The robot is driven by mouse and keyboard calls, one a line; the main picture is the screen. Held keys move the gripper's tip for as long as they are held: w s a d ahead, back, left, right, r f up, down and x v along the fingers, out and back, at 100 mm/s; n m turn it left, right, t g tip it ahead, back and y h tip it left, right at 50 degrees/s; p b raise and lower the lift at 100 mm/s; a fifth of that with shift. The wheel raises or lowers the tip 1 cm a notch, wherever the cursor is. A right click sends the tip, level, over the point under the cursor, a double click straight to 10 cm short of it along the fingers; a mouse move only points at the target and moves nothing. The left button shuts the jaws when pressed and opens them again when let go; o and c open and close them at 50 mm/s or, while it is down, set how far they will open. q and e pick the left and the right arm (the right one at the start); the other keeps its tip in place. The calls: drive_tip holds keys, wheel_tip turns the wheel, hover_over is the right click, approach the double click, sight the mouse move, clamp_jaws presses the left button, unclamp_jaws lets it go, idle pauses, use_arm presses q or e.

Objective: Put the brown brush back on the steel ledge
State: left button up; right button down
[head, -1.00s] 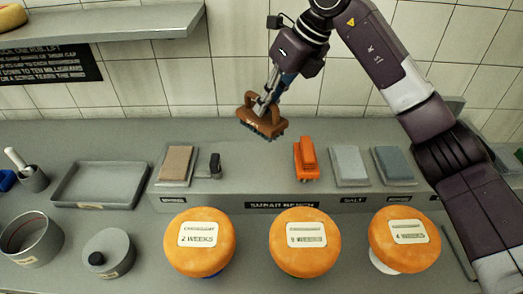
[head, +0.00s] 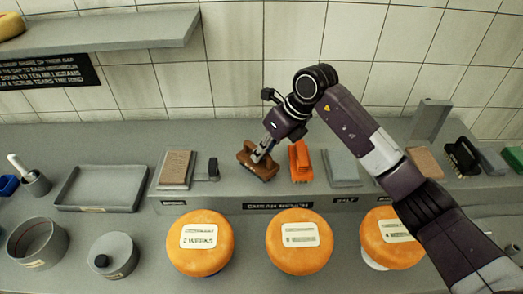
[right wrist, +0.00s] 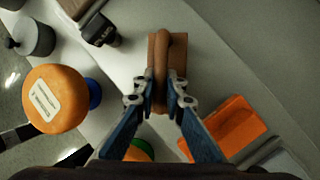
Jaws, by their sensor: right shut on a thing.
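The brown brush (head: 256,163) is at the steel ledge (head: 230,187), between a small dark clip-like piece on its left and the orange brush (head: 300,162) on its right. My right gripper (head: 262,155) is shut on the brown brush's handle from above. In the right wrist view the brush (right wrist: 167,50) lies between the two fingertips (right wrist: 161,85). The brush looks low, at or just above the ledge top; I cannot tell whether its bristles touch. My left gripper is not in view.
Several pads lie along the ledge, including a brown one (head: 176,168) and a grey one (head: 342,167). Orange cheese wheels, such as the middle one (head: 299,243), stand in front. A tray (head: 105,207) and a shelf (head: 110,28) are at left.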

drive_tip(key=shift+f, duration=0.15)
drive_tip(key=c, duration=2)
unclamp_jaws()
drive_tip(key=shift+r, duration=0.3)
drive_tip(key=b+v, duration=0.3)
drive_tip(key=v, duration=0.8)
drive_tip(key=shift+d+r, duration=0.2)
drive_tip(key=shift+r, duration=0.15)
